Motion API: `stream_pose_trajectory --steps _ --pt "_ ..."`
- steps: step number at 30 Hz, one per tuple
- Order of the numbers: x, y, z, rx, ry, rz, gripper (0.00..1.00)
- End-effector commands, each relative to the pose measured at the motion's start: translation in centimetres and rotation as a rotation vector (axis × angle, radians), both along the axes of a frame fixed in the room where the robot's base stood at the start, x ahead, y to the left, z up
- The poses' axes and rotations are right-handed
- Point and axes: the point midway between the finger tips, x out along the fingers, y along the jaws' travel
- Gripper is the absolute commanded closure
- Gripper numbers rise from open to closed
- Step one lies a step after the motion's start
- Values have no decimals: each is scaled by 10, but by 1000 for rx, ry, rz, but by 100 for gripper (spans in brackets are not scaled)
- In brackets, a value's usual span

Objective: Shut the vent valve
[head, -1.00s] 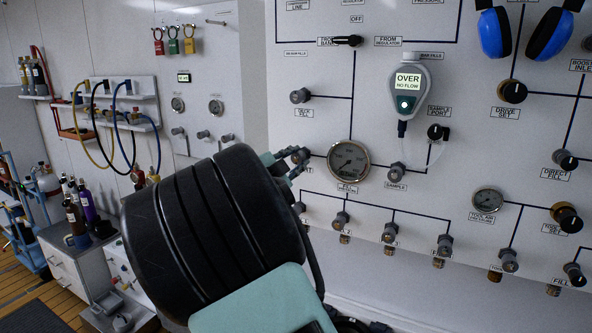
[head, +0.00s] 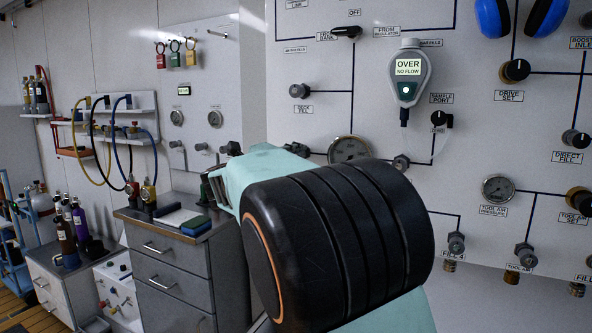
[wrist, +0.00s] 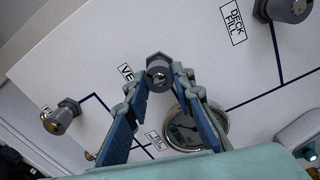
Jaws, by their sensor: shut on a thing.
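The vent valve (wrist: 158,66) is a grey hexagonal knob on the white panel, with a partly covered label beginning "VE" beside it. In the wrist view my gripper (wrist: 161,84) has its two blue-padded fingers on either side of this knob, shut on it at the fingertips. In the head view the arm's black joint and teal link cover most of the gripper. A small part of a knob shows above the link there, at the vent valve's place. The knob's turned position cannot be read clearly.
A round gauge (wrist: 184,130) sits close beside the right finger. The deck fill knob (wrist: 288,8) and another grey knob (wrist: 60,118) are farther off. In the head view a handheld meter (head: 407,75) reads "OVER NO FLOW". A grey drawer cabinet (head: 165,270) stands left of my arm.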

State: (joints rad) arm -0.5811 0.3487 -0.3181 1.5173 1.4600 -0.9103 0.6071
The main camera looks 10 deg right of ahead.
Motion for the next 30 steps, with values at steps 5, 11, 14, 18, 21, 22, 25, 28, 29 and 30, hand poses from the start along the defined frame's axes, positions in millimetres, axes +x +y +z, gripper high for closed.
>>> stream_pose_trajectory --steps 5,11,14,18,21,22,25,28,29,30 --pt "0 0 -3 135 -105 2 100" --pt "0 0 -3 289 -216 3 100" --pt "0 0 -3 365 -272 3 100" --pt "1 1 -3 473 -350 2 100" --pt "1 1 -3 548 -406 3 100" --pt "1 1 -3 573 -423 3 100" --pt "1 1 -3 650 -479 3 100" --pt "1 1 -3 725 -534 4 100" --pt "1 1 -3 748 -552 4 100" --pt "1 1 -3 780 -574 4 100"
